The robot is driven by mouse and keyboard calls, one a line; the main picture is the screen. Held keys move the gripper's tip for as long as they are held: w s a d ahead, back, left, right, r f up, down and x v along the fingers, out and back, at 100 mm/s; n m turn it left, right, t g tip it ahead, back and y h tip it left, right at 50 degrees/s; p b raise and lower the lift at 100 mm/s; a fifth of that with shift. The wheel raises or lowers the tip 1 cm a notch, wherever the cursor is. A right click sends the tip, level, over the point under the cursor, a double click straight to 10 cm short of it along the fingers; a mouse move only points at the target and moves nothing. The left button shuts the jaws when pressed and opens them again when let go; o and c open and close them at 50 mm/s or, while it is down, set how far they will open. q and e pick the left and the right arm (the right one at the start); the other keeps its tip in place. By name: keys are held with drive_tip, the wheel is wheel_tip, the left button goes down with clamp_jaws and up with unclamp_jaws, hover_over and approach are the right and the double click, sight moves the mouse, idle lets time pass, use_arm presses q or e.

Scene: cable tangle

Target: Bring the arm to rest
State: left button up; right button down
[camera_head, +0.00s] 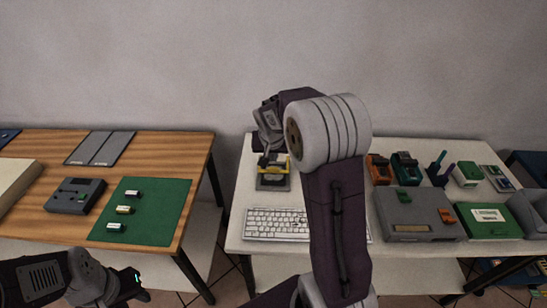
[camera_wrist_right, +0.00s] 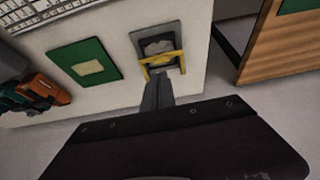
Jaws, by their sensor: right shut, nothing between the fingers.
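My right arm rises through the middle of the head view and bends over the white table. Its gripper (camera_head: 268,160) points down over a small grey device with a yellow part (camera_head: 274,183). In the right wrist view the fingers (camera_wrist_right: 158,78) are together with nothing between them, and their tips overlap the near edge of the yellow part (camera_wrist_right: 162,63). I cannot tell whether they touch it. My left gripper (camera_head: 140,286) is low at the left of the head view, below the wooden table; its fingers are too dark and small to read.
The white table (camera_head: 240,225) carries a keyboard (camera_head: 277,224), a grey case (camera_head: 415,215), a green box (camera_head: 488,220) and several small tools at the right. The wooden table (camera_head: 150,148) holds a green mat (camera_head: 172,192) and a dark grey device (camera_head: 75,197). A gap separates the tables.

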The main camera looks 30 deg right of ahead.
drive_tip(key=shift+s+a+r, duration=0.25)
drive_tip(key=shift+s+r, duration=0.15)
drive_tip(key=shift+r, duration=0.05)
drive_tip(key=shift+s+a+r, duration=0.2)
drive_tip(key=shift+s+r, duration=0.2)
drive_tip(key=shift+r, duration=0.05)
